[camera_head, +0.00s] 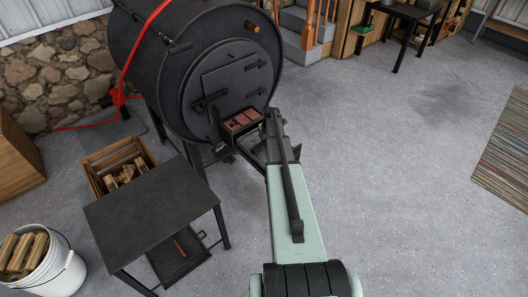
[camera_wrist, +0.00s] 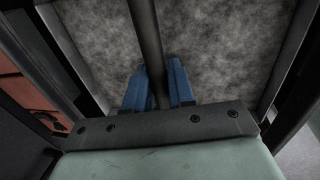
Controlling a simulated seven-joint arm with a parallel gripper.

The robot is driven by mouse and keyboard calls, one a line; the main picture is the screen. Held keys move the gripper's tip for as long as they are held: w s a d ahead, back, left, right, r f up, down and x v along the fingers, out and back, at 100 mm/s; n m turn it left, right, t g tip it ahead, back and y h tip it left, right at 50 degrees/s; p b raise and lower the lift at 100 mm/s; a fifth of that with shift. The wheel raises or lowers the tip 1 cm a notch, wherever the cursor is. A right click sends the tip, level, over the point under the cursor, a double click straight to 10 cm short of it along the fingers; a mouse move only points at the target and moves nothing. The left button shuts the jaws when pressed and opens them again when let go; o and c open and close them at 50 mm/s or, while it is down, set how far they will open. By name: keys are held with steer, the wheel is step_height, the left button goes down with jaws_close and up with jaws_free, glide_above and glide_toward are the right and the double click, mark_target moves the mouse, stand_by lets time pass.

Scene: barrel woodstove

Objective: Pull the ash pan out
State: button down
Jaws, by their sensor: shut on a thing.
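The black barrel stove (camera_head: 165,90) stands at the upper left of the head view, with its square door flat against the front. Reddish bricks (camera_head: 242,120) show in the opening below the door. In the wrist view, the ash pan (camera_wrist: 288,65) has dark walls around mottled grey ash. A dark bar (camera_wrist: 149,35) runs over the ash. My gripper (camera_wrist: 159,72) has its blue fingers on either side of this bar, shut on it. In the head view, my arm hides the fingers and much of the pan at the stove's front; how far it sticks out is unclear.
A black table (camera_head: 150,210) stands left of my arm, with a wooden crate of logs (camera_head: 90,180) behind it. A white bucket (camera_head: 62,272) of logs is at lower left. The floor (camera_head: 400,170) to the right is clear up to a striped rug (camera_head: 508,150).

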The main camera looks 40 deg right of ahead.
steer(key=shift+r, duration=1.85)
steer(key=shift+r, duration=0.25)
steer(key=shift+r, duration=1.35)
steer(key=shift+r, duration=0.1)
